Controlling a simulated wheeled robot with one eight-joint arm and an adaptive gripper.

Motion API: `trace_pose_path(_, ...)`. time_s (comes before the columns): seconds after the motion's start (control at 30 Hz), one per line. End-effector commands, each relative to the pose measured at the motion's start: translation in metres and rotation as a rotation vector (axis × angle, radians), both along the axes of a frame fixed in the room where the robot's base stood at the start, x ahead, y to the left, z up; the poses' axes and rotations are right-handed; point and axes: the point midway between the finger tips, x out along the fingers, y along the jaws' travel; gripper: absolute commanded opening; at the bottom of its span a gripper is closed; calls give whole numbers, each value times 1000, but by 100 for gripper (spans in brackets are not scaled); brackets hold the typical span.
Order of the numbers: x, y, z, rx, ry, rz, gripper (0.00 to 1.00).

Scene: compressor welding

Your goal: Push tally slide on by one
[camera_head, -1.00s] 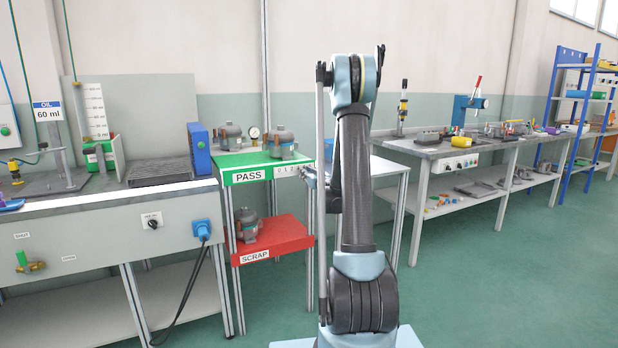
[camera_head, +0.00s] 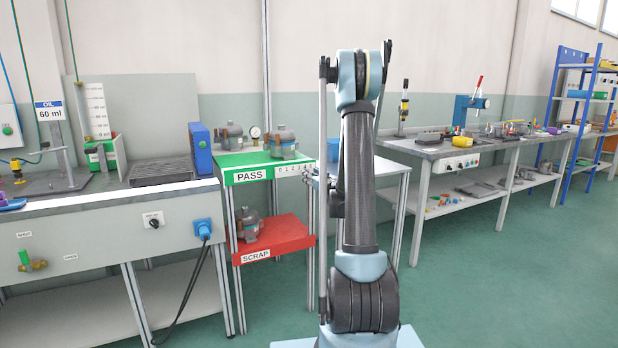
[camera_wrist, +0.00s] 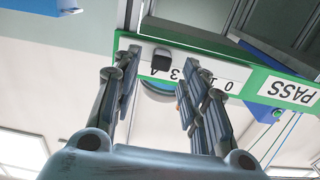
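The tally strip is a white number plate (camera_wrist: 228,76) on the green edge of the PASS shelf; it also shows in the head view (camera_head: 291,169). My gripper (camera_wrist: 158,76) is open and empty. Its two fingers point at the plate, one on each side of the block in the picture. I cannot tell whether either finger touches it.
The PASS shelf (camera_head: 247,177) bears grey compressors (camera_head: 281,143) and a gauge. The red SCRAP shelf (camera_head: 277,246) below holds another compressor. A blue box (camera_head: 199,148) stands at left on the oil bench. A workbench (camera_head: 440,150) runs off to the right. Green floor is open at right.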

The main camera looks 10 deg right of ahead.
Motion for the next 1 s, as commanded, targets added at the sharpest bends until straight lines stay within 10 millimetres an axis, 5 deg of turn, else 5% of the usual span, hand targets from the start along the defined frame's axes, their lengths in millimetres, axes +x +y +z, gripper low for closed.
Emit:
trace_pose_path(0.4, -64, -22, -1, 0, 1, -1, 40)
trace_pose_path(1.0, -77, -20, 1, -2, 10, 12, 40)
